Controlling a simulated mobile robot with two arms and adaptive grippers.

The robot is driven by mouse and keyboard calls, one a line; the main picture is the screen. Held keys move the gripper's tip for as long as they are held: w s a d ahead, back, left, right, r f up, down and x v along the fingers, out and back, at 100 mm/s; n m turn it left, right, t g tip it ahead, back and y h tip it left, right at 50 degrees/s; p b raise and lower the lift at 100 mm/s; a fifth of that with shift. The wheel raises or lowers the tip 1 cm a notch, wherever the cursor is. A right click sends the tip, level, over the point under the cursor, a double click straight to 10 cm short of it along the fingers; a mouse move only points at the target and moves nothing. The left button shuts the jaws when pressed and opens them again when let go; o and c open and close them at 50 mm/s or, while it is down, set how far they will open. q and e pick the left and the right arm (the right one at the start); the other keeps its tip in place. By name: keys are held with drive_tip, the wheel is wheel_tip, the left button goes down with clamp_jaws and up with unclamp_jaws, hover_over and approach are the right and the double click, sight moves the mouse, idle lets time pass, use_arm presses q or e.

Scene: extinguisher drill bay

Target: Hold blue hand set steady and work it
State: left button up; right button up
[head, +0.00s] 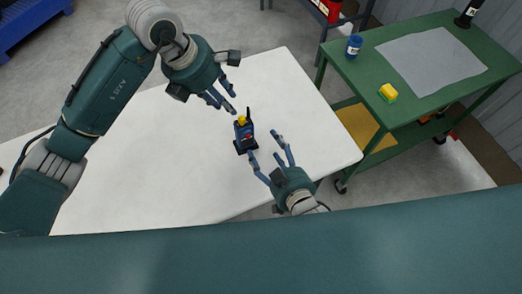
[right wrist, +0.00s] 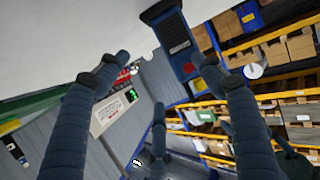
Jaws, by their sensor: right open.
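The blue hand set (head: 244,132) stands on a black base on the white table. It has a yellow part on top, a thin black antenna and a red spot on its front. My left gripper (head: 231,98) is open and empty, just beyond the hand set's top end, apart from it. My right gripper (head: 265,144) is open, with its fingers near the hand set's lower right side and nothing between them. In the right wrist view the hand set (right wrist: 172,42) shows beyond the open fingers of my right gripper (right wrist: 161,57); no clear contact shows.
A green cart (head: 440,115) stands to the right, with a grey mat (head: 430,62), a yellow block (head: 388,92) and a blue can (head: 354,45). Racks with boxes (right wrist: 275,50) show in the right wrist view.

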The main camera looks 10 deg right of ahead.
sight(248, 132)
drive_tip(key=a+x, duration=0.1)
drive_tip(key=x, duration=0.6)
drive_tip(key=a+x, duration=0.1)
drive_tip(key=x, duration=0.2)
drive_tip(key=shift+a, duration=0.4)
